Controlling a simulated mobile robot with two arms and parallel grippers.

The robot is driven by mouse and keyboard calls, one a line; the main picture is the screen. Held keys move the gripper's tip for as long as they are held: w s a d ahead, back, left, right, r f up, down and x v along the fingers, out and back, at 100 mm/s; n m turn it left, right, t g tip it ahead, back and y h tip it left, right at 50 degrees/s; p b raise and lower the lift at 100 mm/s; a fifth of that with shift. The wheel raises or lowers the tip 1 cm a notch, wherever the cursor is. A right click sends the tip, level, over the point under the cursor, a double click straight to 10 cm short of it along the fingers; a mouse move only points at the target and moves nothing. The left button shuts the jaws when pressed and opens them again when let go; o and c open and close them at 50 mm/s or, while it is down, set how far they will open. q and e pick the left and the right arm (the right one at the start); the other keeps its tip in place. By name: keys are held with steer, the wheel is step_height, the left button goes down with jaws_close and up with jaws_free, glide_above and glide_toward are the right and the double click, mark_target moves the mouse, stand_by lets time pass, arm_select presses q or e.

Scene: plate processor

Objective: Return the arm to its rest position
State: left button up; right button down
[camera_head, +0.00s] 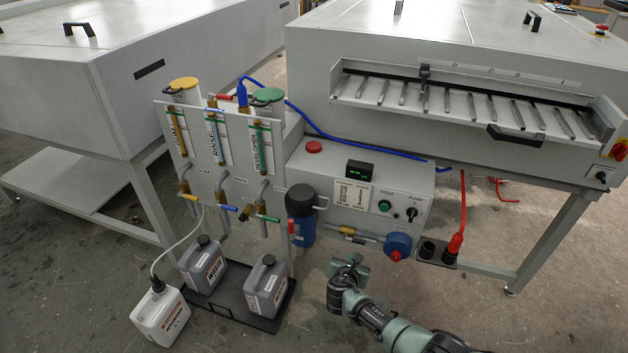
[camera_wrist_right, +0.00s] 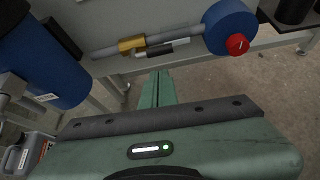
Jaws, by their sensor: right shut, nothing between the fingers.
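My right arm comes in from the bottom right of the head view. Its gripper (camera_head: 350,268) hangs in front of the plate processor's pump panel (camera_head: 350,195), below the brass valve and left of the blue pump (camera_head: 397,244) with its red cap. In the right wrist view the two green fingers (camera_wrist_right: 157,88) are together, with nothing between them. The blue pump (camera_wrist_right: 230,27) and the pipe with the brass fitting (camera_wrist_right: 132,44) show beyond the fingertips, apart from them. My left gripper does not show in either view.
A blue filter housing (camera_head: 301,215) stands left of the gripper. Grey canisters (camera_head: 267,286) sit in a black tray (camera_head: 240,315), with a white canister (camera_head: 160,315) beside it. A red hose nozzle (camera_head: 456,243) stands in a black holder at right. Floor right of my arm is clear.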

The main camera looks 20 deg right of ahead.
steer(key=shift+s, duration=0.1)
